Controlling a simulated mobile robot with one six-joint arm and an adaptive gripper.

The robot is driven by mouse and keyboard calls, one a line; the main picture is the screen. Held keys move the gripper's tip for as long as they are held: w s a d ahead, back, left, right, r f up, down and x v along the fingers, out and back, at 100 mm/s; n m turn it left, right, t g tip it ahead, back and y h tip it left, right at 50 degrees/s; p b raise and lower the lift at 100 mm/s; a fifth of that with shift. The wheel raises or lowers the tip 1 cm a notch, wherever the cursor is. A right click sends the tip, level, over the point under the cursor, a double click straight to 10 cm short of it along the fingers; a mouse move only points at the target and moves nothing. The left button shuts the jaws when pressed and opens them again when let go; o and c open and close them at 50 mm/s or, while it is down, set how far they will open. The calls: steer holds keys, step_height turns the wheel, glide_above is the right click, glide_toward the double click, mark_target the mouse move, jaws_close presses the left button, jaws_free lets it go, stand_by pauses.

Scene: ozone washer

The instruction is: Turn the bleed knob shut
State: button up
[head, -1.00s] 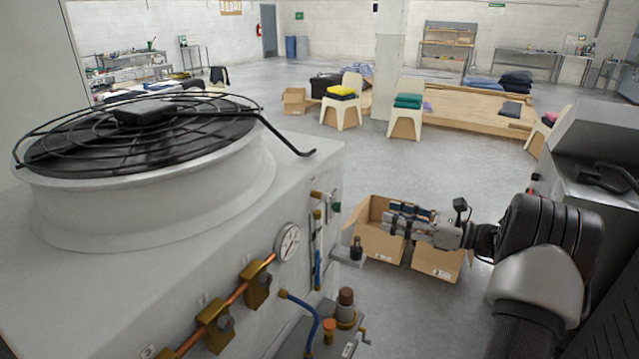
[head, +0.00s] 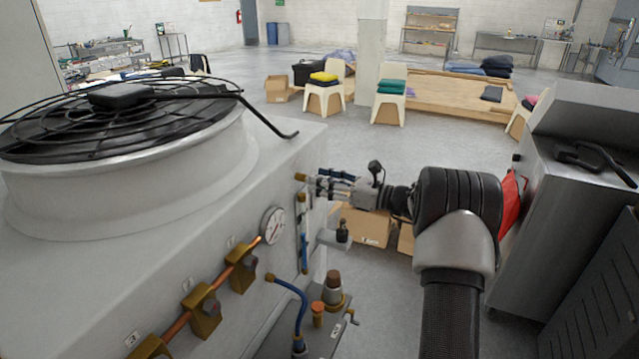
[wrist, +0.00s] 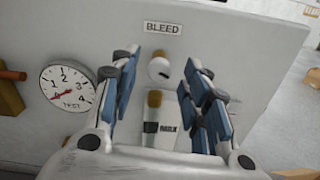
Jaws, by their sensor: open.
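In the wrist view, a small round white knob (wrist: 159,70) with a dark mark sits on the grey panel, just under the BLEED label (wrist: 164,28). My gripper (wrist: 160,75) is open, with one blue-padded finger on each side of the knob and visible gaps between. In the head view my gripper (head: 318,185) reaches left to the side of the grey machine (head: 215,200), close to a brass fitting (head: 300,177). The knob itself is hidden there behind the fingers. Whether any finger touches the panel cannot be told.
A dial gauge (head: 273,225) is left of my gripper. A small bracket (head: 333,240) juts out below it. A steel cabinet (head: 545,215) stands right of my arm.

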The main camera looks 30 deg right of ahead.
steer(key=shift+w+a, duration=0.4)
steer(key=shift+w, duration=0.15)
steer(key=shift+c, duration=0.4)
jaws_close()
